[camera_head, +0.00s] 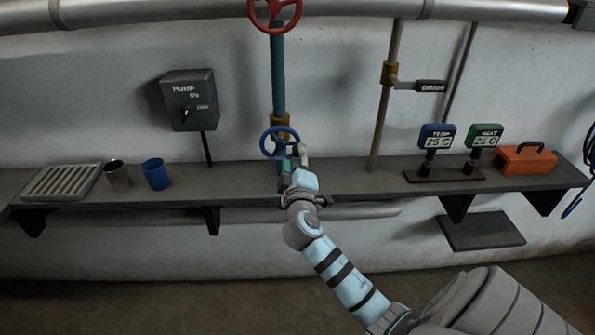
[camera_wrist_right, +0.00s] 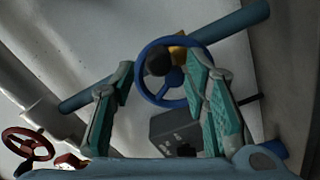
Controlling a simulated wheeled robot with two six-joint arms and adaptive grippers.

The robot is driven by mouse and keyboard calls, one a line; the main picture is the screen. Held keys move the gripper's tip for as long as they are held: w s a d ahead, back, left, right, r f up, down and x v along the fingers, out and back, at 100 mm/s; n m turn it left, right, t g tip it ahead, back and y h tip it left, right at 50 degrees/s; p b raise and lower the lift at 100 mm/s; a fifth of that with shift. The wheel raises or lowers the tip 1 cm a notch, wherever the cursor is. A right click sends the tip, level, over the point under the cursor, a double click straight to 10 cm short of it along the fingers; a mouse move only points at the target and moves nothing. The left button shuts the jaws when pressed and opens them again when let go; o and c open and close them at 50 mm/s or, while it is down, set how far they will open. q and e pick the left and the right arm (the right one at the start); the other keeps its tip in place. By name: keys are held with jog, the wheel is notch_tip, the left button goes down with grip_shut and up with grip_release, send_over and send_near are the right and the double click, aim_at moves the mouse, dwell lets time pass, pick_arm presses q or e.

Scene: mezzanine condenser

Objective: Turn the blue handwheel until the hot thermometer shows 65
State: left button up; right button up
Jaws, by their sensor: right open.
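The blue handwheel (camera_head: 264,146) is on the vertical blue pipe above the shelf; it also shows in the right wrist view (camera_wrist_right: 140,87). My right gripper (camera_head: 297,156) is open at the wheel's right side. In the wrist view its fingers (camera_wrist_right: 161,75) are spread, one near the left rim, the other overlapping the wheel's right part. I cannot tell whether they touch it. Two thermometers stand on the shelf at right, a blue one (camera_head: 437,131) and a green one (camera_head: 485,131). Both read 25 C; their small labels are hard to read. My left gripper is not in view.
A red handwheel (camera_head: 274,29) is higher on the same pipe. A pump switch box (camera_head: 189,100) hangs on the wall. The shelf (camera_head: 350,181) holds a slotted tray (camera_head: 62,182), metal cup (camera_head: 118,176), blue cup (camera_head: 156,174) and orange toolbox (camera_head: 525,160). A drain handle (camera_head: 431,87) projects right.

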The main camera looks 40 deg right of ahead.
jog(key=v, duration=0.8)
jog(key=shift+s, duration=0.1)
jog(key=shift+a+r, duration=0.1)
jog(key=shift+a, duration=0.05)
